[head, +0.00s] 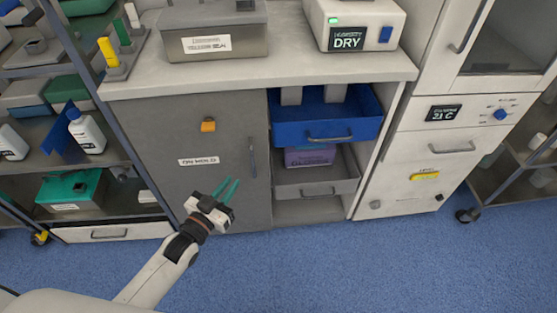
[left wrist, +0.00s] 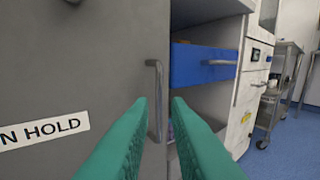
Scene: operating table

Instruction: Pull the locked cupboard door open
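The grey cupboard door (head: 190,125) is closed, with a label (head: 198,161) on it; the left wrist view shows the label end "N HOLD" (left wrist: 42,131). An orange latch or lock piece (head: 208,125) sits on the upper part of the door. A vertical bar handle (head: 252,157) is near the door's right edge. In the left wrist view the handle (left wrist: 155,100) stands ahead, between and beyond my fingertips. My left gripper (head: 228,190) is in front of the door, below and left of the handle. Its green fingers (left wrist: 160,108) are apart, with nothing between them. My right gripper is not in view.
Right of the door, a blue drawer (head: 330,118) is pulled out above a grey drawer (head: 315,180) in an open bay. A shelf rack (head: 90,110) stands at left. The counter (head: 285,50) holds a grey box (head: 212,32) and a "DRY" unit (head: 352,25). Blue floor (head: 330,265) is clear.

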